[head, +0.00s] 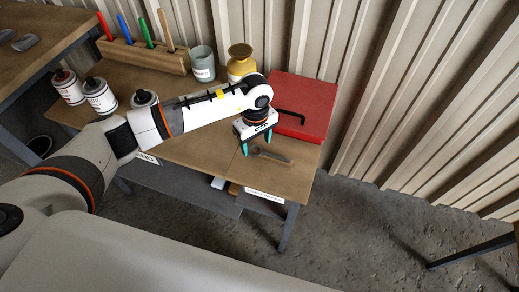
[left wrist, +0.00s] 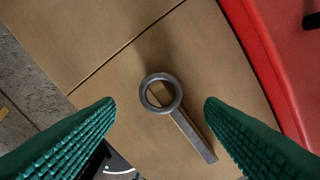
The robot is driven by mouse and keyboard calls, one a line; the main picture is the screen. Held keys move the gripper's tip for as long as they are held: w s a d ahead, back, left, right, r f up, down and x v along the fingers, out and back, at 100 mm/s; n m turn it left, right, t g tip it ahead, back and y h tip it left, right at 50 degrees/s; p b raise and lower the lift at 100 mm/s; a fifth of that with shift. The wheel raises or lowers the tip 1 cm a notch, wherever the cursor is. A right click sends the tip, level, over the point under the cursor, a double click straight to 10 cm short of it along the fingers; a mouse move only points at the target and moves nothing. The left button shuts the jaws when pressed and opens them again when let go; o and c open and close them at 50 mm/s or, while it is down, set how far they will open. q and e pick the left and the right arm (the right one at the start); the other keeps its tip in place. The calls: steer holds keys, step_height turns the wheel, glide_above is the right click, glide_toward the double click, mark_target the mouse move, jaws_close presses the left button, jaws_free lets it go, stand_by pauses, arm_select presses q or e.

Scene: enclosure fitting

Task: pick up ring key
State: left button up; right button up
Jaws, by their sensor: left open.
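The ring key (head: 272,156) is a grey metal bar with a ring at one end, lying flat on the wooden table (head: 200,150) near its front right. In the left wrist view the ring key (left wrist: 161,94) lies between the two green fingers, with its handle running down and right. My left gripper (head: 257,144) is open and points down just above the ring end; it also shows in the left wrist view (left wrist: 158,108). The fingers do not appear to touch the key. My right gripper is not in view.
A red case (head: 305,100) with a dark handle stands right behind the gripper. A yellow jar (head: 241,62), a grey cup (head: 202,63), a wooden block with coloured handles (head: 145,55) and several white cans (head: 100,95) stand further left. A corrugated wall is behind.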

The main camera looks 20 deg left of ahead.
mark_target(256, 151)
arm_select(q)
step_height(256, 151, down, 2)
steer(key=shift+f, duration=0.2)
steer(key=shift+f+b, duration=0.3)
steer(key=shift+b, duration=0.1)
stand_by(0.4)
steer(key=c, duration=1.1)
